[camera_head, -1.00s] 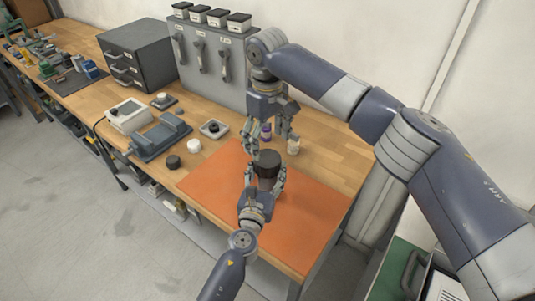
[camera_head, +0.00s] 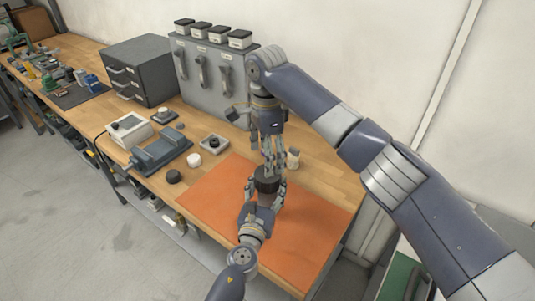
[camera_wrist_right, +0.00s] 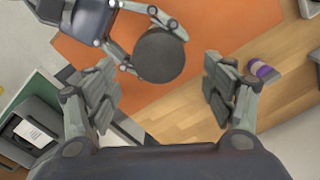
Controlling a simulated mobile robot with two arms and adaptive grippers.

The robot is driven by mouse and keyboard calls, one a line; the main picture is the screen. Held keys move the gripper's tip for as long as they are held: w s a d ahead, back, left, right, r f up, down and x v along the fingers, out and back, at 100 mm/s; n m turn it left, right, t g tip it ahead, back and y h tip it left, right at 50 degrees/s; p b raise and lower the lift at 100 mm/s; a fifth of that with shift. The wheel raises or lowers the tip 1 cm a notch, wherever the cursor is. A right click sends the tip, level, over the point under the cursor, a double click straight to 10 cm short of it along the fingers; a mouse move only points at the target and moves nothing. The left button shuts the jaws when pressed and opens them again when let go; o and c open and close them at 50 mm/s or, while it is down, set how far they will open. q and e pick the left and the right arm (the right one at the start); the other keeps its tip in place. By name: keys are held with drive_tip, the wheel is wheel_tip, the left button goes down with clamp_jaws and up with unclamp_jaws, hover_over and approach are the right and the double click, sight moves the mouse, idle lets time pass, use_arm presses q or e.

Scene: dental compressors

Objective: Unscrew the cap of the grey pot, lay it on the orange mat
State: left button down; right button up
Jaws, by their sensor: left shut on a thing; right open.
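The dark round cap (camera_head: 265,171) shows on top of the pot, above the orange mat (camera_head: 213,193). My left gripper (camera_head: 265,187) is shut on the pot, its fingers on either side; they hide most of the pot's body. In the right wrist view the cap (camera_wrist_right: 159,54) is a dark disc, with the left fingers (camera_wrist_right: 152,40) around it. My right gripper (camera_head: 273,163) points down just above the cap, open and empty. In its wrist view the right fingertips (camera_wrist_right: 160,80) stand wide apart, with the cap between and beyond them; I see no contact.
A cream jar (camera_head: 292,158) stands close right of the right gripper. A black knob (camera_head: 173,176), white knob (camera_head: 194,160) and grey vise-like fixture (camera_head: 160,151) stand left of the mat.

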drive_tip(key=m, duration=0.6)
drive_tip(key=shift+f+m, duration=0.1)
drive_tip(key=shift+m, duration=0.2)
drive_tip(key=shift+f, duration=0.1)
drive_tip(key=shift+d+f, duration=0.1)
drive_tip(key=shift+f, duration=3.8)
drive_tip(key=c, duration=1.1)
drive_tip(key=shift+n, duration=1.5)
drive_tip(key=o, duration=1.2)
